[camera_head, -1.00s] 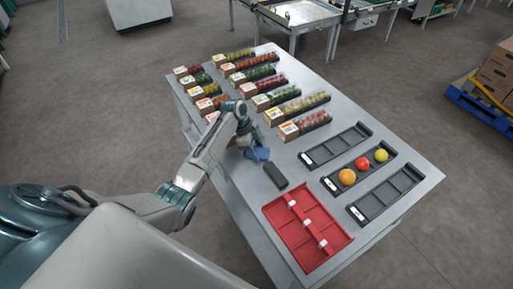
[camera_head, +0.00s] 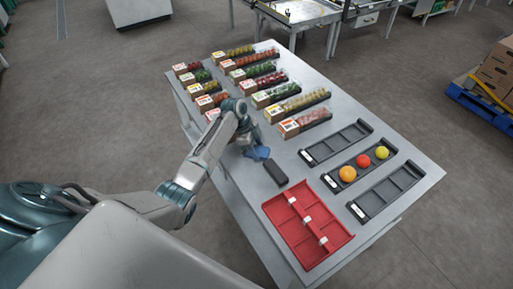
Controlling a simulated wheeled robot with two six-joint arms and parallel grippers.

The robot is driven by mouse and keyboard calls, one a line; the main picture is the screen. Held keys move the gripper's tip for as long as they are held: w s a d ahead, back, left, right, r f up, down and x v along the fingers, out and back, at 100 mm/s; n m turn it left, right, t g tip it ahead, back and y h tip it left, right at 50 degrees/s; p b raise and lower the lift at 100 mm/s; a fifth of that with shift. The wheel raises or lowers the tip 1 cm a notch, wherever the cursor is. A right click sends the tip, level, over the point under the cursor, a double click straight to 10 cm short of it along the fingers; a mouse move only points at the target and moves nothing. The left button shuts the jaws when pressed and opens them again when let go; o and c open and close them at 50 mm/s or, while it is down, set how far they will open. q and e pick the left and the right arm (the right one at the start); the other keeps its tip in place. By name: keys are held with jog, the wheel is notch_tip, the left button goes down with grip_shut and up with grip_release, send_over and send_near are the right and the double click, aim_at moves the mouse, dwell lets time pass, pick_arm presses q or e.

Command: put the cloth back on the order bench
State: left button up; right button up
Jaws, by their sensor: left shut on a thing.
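The order bench (camera_head: 238,197) is a long grey table across the middle of the view. A small blue cloth (camera_head: 259,153) shows at its left side, at the tip of my left gripper (camera_head: 254,146). The gripper is shut on the cloth, pointing down low over the bench top. My own wrist hides part of the fingers and cloth. I cannot tell whether the cloth touches the bench. My right gripper is not in view.
A black block (camera_head: 276,174) lies just in front of the cloth. A red tray (camera_head: 306,231) and black trays, one (camera_head: 359,177) holding three round fruits, stand to the right. Rows of packed tomato boxes (camera_head: 273,92) fill the far side. Bare bench lies around the block.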

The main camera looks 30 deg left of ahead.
pick_arm(q)
jog(key=shift+f, duration=0.25)
jog(key=o, duration=1)
jog(key=shift+c, duration=0.2)
jog(key=c, duration=0.3)
jog(key=shift+r, duration=0.15)
notch_tip(320, 180, up, 7)
jog(key=p, duration=0.6)
